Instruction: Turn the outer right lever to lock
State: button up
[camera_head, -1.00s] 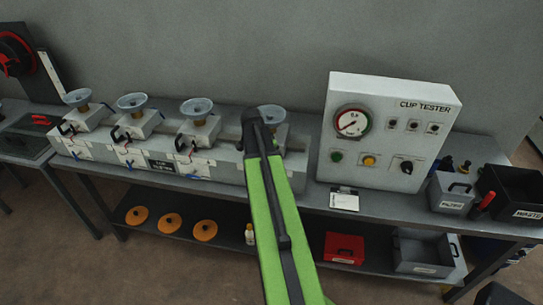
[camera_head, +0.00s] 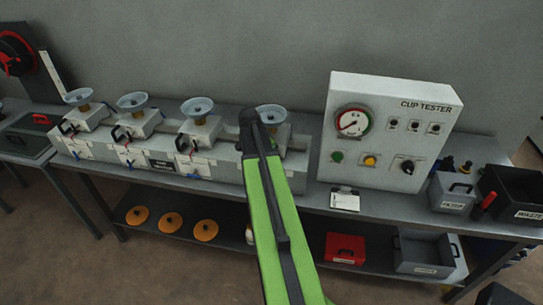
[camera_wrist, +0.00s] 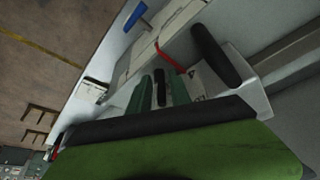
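The long grey fixture (camera_head: 100,150) on the bench carries a row of stations with round cups, black handles and blue levers. The rightmost station, with its cup (camera_head: 271,114), is largely hidden behind my green arm, so its lever does not show in the head view. In the wrist view a black handle (camera_wrist: 215,55) stands close ahead of my gripper (camera_wrist: 161,84), to its upper right. A blue lever (camera_wrist: 135,16) and a red strip (camera_wrist: 170,59) lie farther up.
The white cup tester panel (camera_head: 385,95) stands just right of my arm. Farther right are a grey bin (camera_head: 452,203) and a black waste bin (camera_head: 512,183). Orange discs (camera_head: 170,223) and a red box (camera_head: 345,248) sit on the lower shelf.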

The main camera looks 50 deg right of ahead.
jog(key=p+v, duration=1.6)
jog(key=v, duration=0.1)
jog(key=shift+r, duration=0.25)
jog(key=shift+s+a, duration=0.1)
